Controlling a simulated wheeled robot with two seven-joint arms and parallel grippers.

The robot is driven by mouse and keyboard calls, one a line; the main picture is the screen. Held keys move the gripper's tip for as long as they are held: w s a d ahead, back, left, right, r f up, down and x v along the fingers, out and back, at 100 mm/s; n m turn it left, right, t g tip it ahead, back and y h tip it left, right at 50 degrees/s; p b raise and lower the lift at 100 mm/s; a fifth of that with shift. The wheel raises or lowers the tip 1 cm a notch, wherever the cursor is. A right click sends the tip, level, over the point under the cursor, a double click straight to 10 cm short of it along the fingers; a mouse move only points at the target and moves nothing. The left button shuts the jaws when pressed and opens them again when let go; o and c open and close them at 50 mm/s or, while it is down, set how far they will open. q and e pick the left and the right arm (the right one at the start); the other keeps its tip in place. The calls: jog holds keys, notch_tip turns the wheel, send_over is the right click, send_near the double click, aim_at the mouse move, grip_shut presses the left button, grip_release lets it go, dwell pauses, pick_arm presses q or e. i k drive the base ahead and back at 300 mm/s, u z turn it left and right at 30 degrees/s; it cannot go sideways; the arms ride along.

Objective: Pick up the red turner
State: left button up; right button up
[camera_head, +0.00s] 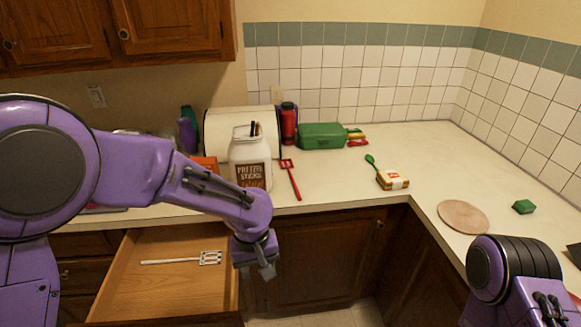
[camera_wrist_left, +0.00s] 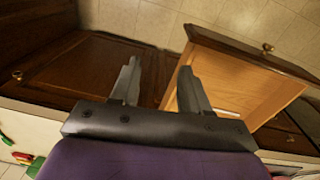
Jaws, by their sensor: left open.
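The red turner (camera_head: 291,180) lies on the counter in the head view, its slotted head toward the back and its handle toward the front edge. It is right of the pretzel sticks jar. My left gripper (camera_head: 256,273) hangs below the counter edge, in front of the cabinets and by the right side of the open drawer, lower and left of the turner. In the left wrist view the left gripper (camera_wrist_left: 160,85) has its fingers apart with nothing between them. The turner does not clearly show in that view. Only part of my right arm shows, at the lower right.
The open drawer (camera_head: 140,265) holds a white slotted turner (camera_head: 208,258). On the counter are a pretzel sticks jar (camera_head: 251,160), green case (camera_head: 321,136), red bottle (camera_head: 289,124), packaged food (camera_head: 392,179), green spoon (camera_head: 371,161) and round board (camera_head: 462,216).

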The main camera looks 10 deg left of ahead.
aim_at(299, 196)
jog(key=i, duration=1.7)
